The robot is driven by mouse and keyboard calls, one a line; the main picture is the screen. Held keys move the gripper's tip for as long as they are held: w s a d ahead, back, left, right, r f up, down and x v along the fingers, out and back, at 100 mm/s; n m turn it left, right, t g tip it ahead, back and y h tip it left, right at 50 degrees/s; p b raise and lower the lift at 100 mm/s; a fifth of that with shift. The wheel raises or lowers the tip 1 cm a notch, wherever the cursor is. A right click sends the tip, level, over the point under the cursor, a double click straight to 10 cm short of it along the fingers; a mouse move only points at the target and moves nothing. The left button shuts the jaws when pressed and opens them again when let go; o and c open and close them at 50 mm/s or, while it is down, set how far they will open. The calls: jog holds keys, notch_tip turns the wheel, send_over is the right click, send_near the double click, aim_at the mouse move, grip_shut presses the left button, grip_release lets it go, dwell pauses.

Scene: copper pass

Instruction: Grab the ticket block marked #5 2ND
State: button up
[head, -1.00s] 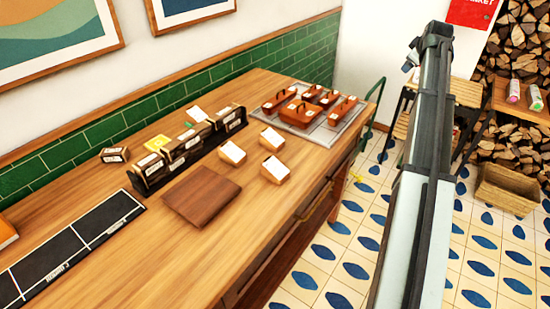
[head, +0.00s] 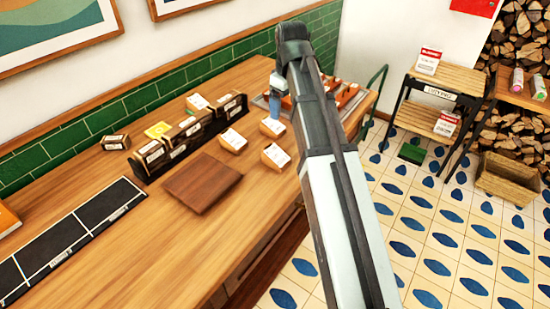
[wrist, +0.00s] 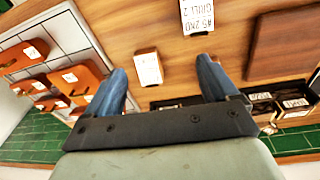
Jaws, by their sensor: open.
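The ticket block marked #5 2ND (wrist: 197,16) lies at the top edge of the wrist view, partly cut off, its white label upside down. It appears to be the front one of the loose wooden blocks in the head view (head: 275,156). My gripper (wrist: 162,66) is open and empty, with its blue fingers spread above the table. Another white-labelled block (wrist: 148,68) shows between the fingertips, below them; its writing is too small to read. In the head view, my gripper (head: 277,100) is partly hidden by my arm.
A third loose block (head: 233,140) lies near the brown board (head: 202,183). A black rack (head: 180,143) of ticket blocks stands behind. Terracotta dishes (wrist: 22,56) sit on a tray beside the gripper. Bare wooden table (head: 130,240) lies toward the front.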

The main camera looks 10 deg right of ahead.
jog(key=g, duration=0.1)
send_over(275, 153)
jog(key=f, duration=0.9)
jog(key=shift+a+f, duration=0.1)
jog(key=shift+a, duration=0.25)
jog(key=shift+d+f, duration=0.2)
jog(key=shift+f, duration=1.15)
jog(key=shift+d+f, duration=0.15)
jog(key=shift+f, duration=1.15)
jog(key=shift+c, duration=0.4)
jog(key=c, duration=1)
